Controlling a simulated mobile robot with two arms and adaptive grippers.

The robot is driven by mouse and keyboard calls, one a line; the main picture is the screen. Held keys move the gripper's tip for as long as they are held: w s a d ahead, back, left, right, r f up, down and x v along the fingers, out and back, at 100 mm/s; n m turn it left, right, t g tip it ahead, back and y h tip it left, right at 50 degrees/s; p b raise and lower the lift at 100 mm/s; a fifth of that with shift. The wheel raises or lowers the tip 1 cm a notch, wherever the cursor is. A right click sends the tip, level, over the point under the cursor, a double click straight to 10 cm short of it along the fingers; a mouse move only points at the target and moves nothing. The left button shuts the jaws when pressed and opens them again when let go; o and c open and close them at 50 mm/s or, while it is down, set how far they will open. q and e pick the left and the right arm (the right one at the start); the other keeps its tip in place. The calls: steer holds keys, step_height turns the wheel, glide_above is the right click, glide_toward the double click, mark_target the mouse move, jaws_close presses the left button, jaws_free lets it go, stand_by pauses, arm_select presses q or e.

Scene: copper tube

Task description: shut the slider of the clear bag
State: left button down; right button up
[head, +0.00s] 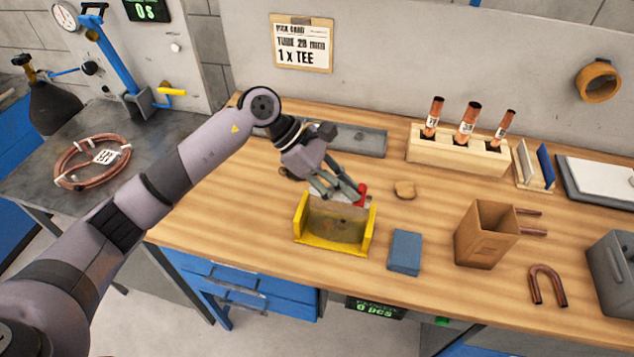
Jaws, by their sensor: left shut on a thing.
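The clear bag (338,224) stands in a yellow holder (299,222) near the front of the wooden bench. It looks greyish and see-through, and its contents are hard to make out. The red slider (361,194) is at the right end of the bag's top edge. My left gripper (353,192) reaches down from behind the bag, with its fingers shut on the red slider. The fingers hide part of the slider and of the top edge. My right gripper is not in view.
A blue block (405,251) lies just right of the holder, and a small round wooden piece (405,190) behind it. A cardboard box (482,240), a bent copper tube (547,283) and a wooden rack (447,157) of copper tubes stand further right. Bare bench lies left of the holder.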

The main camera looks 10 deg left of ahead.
arm_select(q)
steer(key=v, duration=0.8)
steer(key=shift+a, duration=0.35)
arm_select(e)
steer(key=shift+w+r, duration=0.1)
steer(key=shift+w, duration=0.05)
arm_select(q)
steer(key=shift+s, duration=0.2)
